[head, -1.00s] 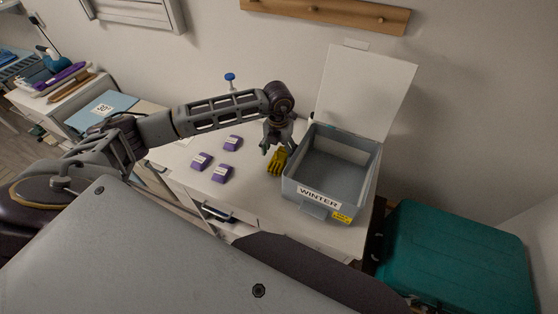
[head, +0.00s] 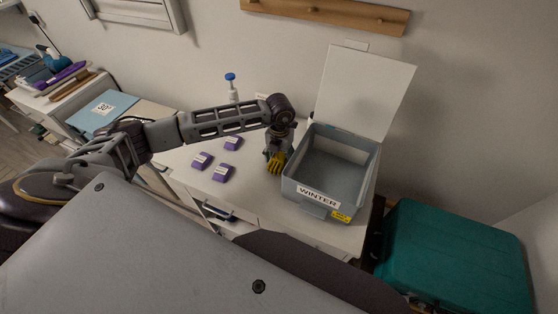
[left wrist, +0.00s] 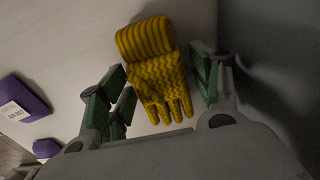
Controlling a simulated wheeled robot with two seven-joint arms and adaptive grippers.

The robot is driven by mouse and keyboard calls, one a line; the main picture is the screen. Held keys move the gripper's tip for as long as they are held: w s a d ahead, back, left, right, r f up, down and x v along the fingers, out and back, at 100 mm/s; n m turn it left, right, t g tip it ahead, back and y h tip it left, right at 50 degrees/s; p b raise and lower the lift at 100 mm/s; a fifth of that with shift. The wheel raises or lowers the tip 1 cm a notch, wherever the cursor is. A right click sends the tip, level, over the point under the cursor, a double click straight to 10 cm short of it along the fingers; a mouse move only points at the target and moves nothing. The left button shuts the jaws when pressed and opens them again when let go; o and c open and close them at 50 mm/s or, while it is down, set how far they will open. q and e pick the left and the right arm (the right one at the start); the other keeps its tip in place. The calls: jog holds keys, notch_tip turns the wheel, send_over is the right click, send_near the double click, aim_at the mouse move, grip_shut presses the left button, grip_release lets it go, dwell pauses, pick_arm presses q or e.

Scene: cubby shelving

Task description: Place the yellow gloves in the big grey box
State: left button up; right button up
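The yellow gloves (head: 276,163) lie on the white table, just left of the big grey box. In the left wrist view the gloves (left wrist: 157,70) show a ribbed cuff at the top and fingers pointing down. The open grey box (head: 291,186) has a label reading WINTER and an upright white lid. My left gripper (head: 274,154) is low over the gloves. In the left wrist view its fingers (left wrist: 163,90) are open, one on each side of the gloves, with gaps visible. My right gripper is not in view.
Several purple packets (head: 222,173) lie on the table left of the gloves. A blue-topped bottle (head: 231,88) stands behind my left arm. A teal case (head: 455,260) is at the right, below the table. The box wall stands close to the gripper's right side.

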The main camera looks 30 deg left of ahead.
aim_at(279, 156)
pick_arm(q)
jog(key=c, duration=0.8)
jog(key=shift+c, duration=0.2)
jog(key=shift+r, duration=0.1)
notch_tip(279, 156, up, 9)
jog(key=shift+f+b, duration=0.2)
jog(key=shift+b, duration=0.55)
jog(key=shift+r, duration=0.6)
